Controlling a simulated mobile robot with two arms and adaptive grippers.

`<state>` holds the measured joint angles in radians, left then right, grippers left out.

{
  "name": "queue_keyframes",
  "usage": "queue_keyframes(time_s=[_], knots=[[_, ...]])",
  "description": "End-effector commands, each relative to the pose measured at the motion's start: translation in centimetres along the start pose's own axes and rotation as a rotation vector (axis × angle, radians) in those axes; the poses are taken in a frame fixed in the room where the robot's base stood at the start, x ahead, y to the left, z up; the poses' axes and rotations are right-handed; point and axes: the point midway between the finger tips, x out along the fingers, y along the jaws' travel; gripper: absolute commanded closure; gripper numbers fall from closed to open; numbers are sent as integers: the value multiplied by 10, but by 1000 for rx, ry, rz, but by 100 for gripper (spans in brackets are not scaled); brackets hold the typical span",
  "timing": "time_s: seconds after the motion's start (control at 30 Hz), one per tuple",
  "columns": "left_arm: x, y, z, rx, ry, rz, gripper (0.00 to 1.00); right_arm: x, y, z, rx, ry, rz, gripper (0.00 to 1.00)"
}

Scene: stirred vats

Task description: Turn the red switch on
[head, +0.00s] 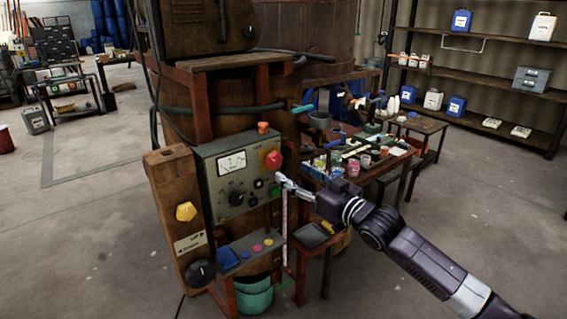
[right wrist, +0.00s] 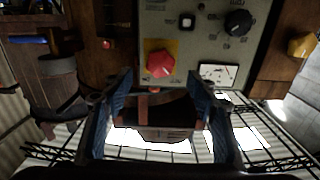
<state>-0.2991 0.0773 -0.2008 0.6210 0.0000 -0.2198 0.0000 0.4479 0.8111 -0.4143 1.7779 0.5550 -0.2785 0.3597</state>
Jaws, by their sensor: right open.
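The red switch (head: 272,159) is a red knob on the right side of the grey control panel (head: 222,160). In the right wrist view the red switch (right wrist: 161,64) sits on a yellow plate, just beyond the fingertips and between their lines. My right gripper (head: 281,179) is just below and right of the red switch in the head view. In the right wrist view its two fingers (right wrist: 160,84) are apart with nothing between them. I cannot tell whether a finger touches the switch. My left gripper is not in view.
The panel also has a meter (head: 232,163), a black knob (head: 237,198) and small buttons. A wooden box with a yellow knob (head: 186,211) stands at its left. A cluttered table (head: 395,163) stands to the right. The floor at front right is clear apart from my arm.

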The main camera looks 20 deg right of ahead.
Motion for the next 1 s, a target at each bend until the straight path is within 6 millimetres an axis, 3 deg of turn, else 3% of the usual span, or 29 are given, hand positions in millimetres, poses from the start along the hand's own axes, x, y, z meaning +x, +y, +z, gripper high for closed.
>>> queue_keyframes(time_s=[0.3,0.5,0.9,1.0], knots=[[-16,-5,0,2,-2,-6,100,46,0,-3,0,1,1,47],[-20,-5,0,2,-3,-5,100,64,1,-1,0,0,2,47],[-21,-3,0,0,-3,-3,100,70,0,1,-1,-1,2,47],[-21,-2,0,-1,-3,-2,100,70,0,1,-1,-1,2,57]])
